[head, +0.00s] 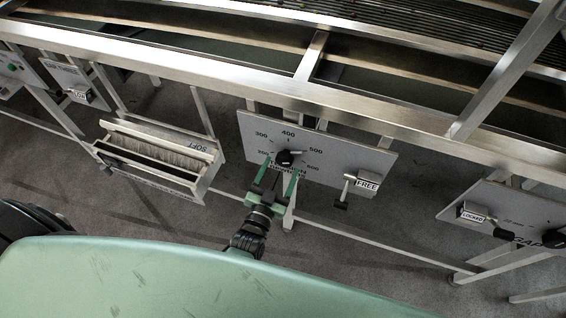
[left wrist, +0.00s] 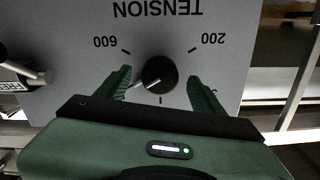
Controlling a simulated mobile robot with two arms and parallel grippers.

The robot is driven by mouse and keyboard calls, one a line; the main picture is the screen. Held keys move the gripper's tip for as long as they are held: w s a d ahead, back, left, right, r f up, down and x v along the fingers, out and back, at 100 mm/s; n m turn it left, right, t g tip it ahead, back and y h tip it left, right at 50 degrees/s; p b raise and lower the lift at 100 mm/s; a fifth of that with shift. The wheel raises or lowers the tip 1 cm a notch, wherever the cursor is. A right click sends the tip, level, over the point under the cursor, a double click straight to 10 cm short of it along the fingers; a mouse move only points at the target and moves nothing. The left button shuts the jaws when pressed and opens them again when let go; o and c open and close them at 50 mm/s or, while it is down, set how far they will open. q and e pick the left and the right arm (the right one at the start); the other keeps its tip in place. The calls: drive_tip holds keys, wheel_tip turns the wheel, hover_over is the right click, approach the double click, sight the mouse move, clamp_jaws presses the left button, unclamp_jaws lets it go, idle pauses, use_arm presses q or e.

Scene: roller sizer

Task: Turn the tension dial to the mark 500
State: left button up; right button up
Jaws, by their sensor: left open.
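The tension dial (head: 286,158) is a round black knob on a grey panel (head: 330,152) marked 200 to 600. My left gripper (head: 281,168) is open, with its green fingers around the knob, one on each side. In the left wrist view the panel is upside down, and the knob (left wrist: 160,74) stands between the open fingers (left wrist: 163,85). A gap shows on the knob's right; contact on the left is unclear. The knob's white line points to the lower left there, toward the 500 side; the left finger hides that mark. My right gripper is not in view.
A lever with a FREE label (head: 367,184) is right of the dial on the same panel. A LOCKED label (head: 473,217) is on another panel at the right. A steel frame rail (head: 230,82) runs above.

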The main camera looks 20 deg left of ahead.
use_arm(q)
drive_tip(key=shift+s, duration=2.4)
drive_tip(key=shift+a, duration=0.1)
drive_tip(key=s+f+g+h, duration=0.1)
drive_tip(key=s+f+g, duration=0.4)
drive_tip(key=f, duration=0.7)
drive_tip(key=s+f+g, duration=0.3)
drive_tip(key=s+f, duration=0.4)
drive_tip(key=f, duration=0.5)
drive_tip(key=s+a+f+g, duration=0.2)
drive_tip(key=s+f+g, duration=0.1)
drive_tip(key=s, duration=0.5)
drive_tip(key=s+a+f+g+y, duration=0.1)
drive_tip(key=s+a+f+g, duration=0.2)
drive_tip(key=s+f, duration=0.2)
drive_tip(key=s+a+f+g, duration=0.3)
drive_tip(key=s+f, duration=0.1)
drive_tip(key=s, duration=0.6)
drive_tip(key=shift+s+a+f+y, duration=0.2)
drive_tip(key=shift+s+f+y, duration=0.1)
drive_tip(key=shift+f, duration=0.1)
drive_tip(key=shift+w, duration=0.1)
